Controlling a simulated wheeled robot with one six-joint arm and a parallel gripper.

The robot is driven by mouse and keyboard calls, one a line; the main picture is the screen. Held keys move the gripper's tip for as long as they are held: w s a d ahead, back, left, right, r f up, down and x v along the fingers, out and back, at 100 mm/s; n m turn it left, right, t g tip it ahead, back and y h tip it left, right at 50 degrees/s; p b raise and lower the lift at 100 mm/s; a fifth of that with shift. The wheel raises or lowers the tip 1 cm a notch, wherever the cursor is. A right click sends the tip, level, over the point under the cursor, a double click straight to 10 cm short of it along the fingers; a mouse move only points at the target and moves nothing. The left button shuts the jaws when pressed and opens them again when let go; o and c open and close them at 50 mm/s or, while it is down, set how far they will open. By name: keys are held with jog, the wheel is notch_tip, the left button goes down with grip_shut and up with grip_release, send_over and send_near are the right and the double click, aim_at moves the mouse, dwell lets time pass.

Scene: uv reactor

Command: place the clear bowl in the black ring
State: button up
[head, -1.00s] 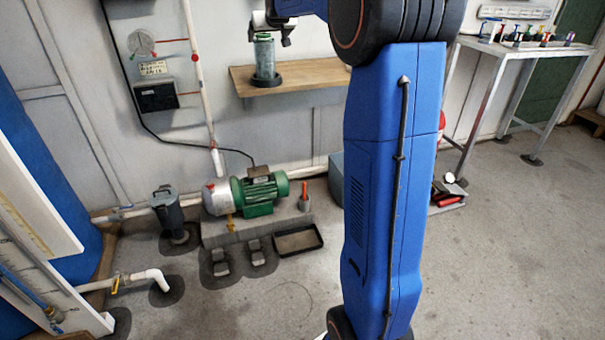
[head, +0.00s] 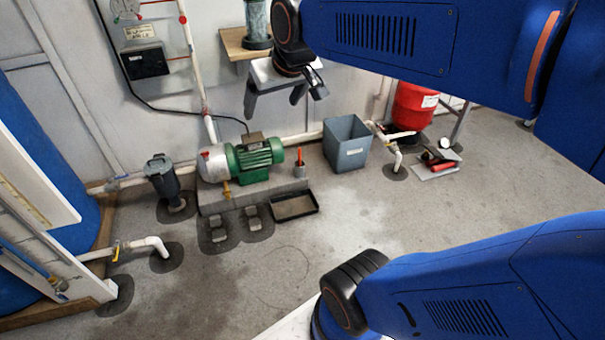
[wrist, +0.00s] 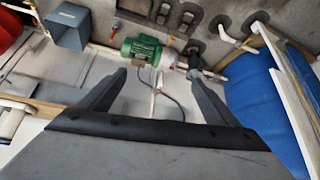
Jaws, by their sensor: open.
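The clear bowl (head: 257,18) is a greenish, see-through cylinder, upright at the top of the head view. Its top is cut off by the picture's edge. Its lower end stands within the black ring (head: 257,43) on the wooden shelf (head: 234,42); how deep it sits cannot be told. My gripper (head: 274,102) is open and empty, in front of and below the shelf, apart from the bowl. In the wrist view my open fingers (wrist: 157,74) have nothing between them; the bowl and ring are not seen there.
Below stand a green motor pump (head: 254,158) on a plinth, a dark canister (head: 162,178), a black tray (head: 294,206) and a grey bin (head: 347,143). A red vessel (head: 414,106) is further right. Pipes line the left wall. The middle floor is clear.

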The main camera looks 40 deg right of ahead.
jog(key=s+a+f+g, duration=0.2)
jog(key=s+f, duration=0.8)
jog(key=s, duration=0.5)
jog(key=shift+s+a+n, duration=0.25)
jog(key=shift+a+n, duration=0.1)
jog(key=shift+n, duration=0.05)
